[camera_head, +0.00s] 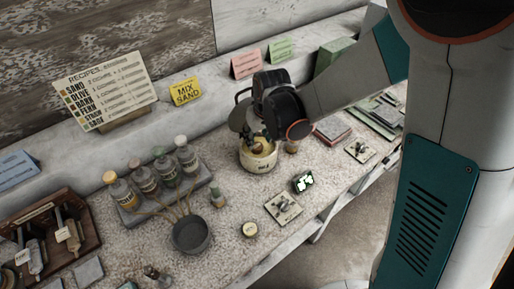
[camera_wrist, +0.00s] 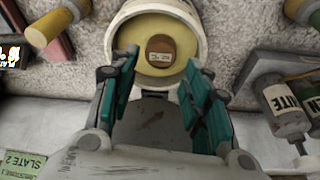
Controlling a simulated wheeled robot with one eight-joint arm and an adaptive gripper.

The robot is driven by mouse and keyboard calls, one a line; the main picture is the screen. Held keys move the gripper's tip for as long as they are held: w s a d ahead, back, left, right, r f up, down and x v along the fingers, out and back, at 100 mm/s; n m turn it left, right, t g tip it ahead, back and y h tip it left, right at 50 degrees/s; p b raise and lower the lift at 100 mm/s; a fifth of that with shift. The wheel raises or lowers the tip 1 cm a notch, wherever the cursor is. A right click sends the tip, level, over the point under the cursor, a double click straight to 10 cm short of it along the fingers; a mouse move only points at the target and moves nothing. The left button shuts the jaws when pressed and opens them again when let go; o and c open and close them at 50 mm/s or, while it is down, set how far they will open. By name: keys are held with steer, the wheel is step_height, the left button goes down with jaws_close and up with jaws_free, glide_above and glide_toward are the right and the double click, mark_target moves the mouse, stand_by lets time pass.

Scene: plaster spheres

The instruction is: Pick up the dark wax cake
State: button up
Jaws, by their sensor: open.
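A small brown round cake with a pale label, which looks like the dark wax cake (camera_wrist: 160,47), lies inside a cream pot (camera_wrist: 193,20) with a yellow interior. In the head view the pot (camera_head: 259,163) stands on the speckled counter, and a brown top (camera_head: 257,148) shows in its mouth, partly covered by my gripper. My gripper (camera_wrist: 160,70) is open and empty, pointing down over the pot. In the wrist view its two fingers stand to the left and right of the cake, just behind it, apart from it. How high the fingertips are above the cake is unclear.
A rack of several labelled bottles (camera_head: 146,179) and a dark grey pot (camera_head: 191,234) with hoses stand to the left. A small jar (camera_head: 292,146) is close on the right. A ledge with a yellow card (camera_head: 185,91) runs behind.

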mark_target(257, 146)
steer(key=x, duration=0.1)
steer(key=b+x, duration=0.1)
steer(key=x, duration=0.2)
steer(key=shift+s+d+f+b, duration=0.15)
steer(key=shift+f+b, duration=0.15)
steer(key=shift+f, duration=0.2)
steer(key=shift+r, duration=0.1)
steer(key=shift+c, duration=0.3)
steer(key=c, duration=0.6)
